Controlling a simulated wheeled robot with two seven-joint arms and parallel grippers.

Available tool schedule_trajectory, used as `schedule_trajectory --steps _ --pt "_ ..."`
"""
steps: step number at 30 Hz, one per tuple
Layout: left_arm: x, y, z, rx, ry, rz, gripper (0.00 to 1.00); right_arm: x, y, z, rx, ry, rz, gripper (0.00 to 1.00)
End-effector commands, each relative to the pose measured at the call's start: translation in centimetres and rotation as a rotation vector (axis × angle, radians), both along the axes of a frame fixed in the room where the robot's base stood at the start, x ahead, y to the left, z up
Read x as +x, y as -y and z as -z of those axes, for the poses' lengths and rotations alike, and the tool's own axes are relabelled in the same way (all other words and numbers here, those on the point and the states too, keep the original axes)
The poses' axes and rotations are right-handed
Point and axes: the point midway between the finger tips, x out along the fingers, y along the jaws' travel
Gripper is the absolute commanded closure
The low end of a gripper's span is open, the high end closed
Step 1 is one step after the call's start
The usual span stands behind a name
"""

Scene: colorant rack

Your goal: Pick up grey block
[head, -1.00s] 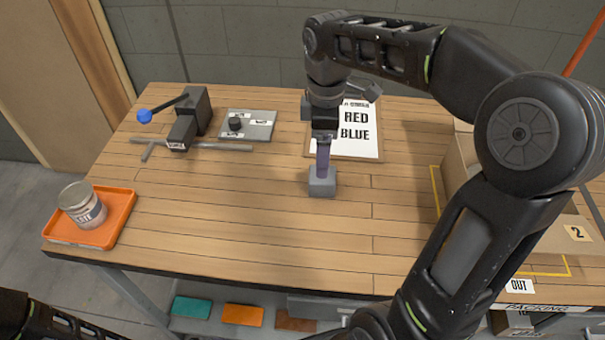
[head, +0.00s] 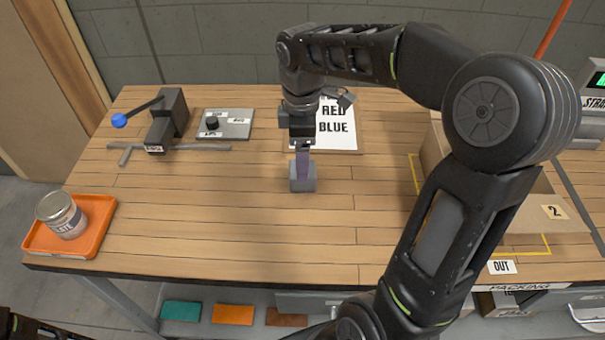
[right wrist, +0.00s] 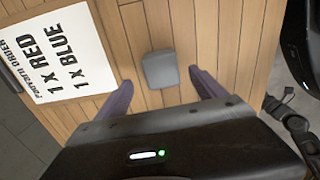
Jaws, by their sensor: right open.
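The grey block (head: 303,184) stands on the wooden table near its middle, in front of the order sheet. My right gripper (head: 302,172) points down at it from above in the head view, and its finger overlaps the block there. In the right wrist view the grey block (right wrist: 160,70) lies between and just beyond the two purple fingers of the right gripper (right wrist: 160,92). The fingers are spread, with a gap on each side of the block. My left gripper is not in view; only a dark part of my left arm shows at the lower left corner.
An order sheet (head: 336,128) reading red and blue lies behind the block. A lever device (head: 165,122) and a grey knob plate (head: 226,125) stand at back left. An orange tray (head: 92,240) holds a can (head: 62,215). A cardboard box (head: 500,215) stands right.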

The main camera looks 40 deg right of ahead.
Motion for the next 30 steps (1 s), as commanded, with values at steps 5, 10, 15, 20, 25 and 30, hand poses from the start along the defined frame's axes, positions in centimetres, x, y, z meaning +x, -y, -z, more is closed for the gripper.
schedule_trajectory --steps 5,10,15,20,25,30 --pt "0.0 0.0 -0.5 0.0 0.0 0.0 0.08 -0.4 -0.1 2.3 0.002 -0.006 -0.001 0.2" --pt "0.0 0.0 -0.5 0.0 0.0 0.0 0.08 -0.3 -0.1 4.5 0.001 -0.004 0.0 0.2" --pt "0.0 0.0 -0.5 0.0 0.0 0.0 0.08 -0.3 -0.1 4.8 0.0 0.0 0.0 0.2" --pt "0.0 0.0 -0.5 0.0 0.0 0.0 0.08 -0.3 -0.1 4.8 0.001 -0.001 0.0 0.2" --pt "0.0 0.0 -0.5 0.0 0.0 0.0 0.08 -0.3 -0.1 4.8 0.001 -0.001 0.0 0.2" --pt "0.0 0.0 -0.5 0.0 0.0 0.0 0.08 -0.3 -0.1 4.8 0.001 -0.001 0.0 0.22"
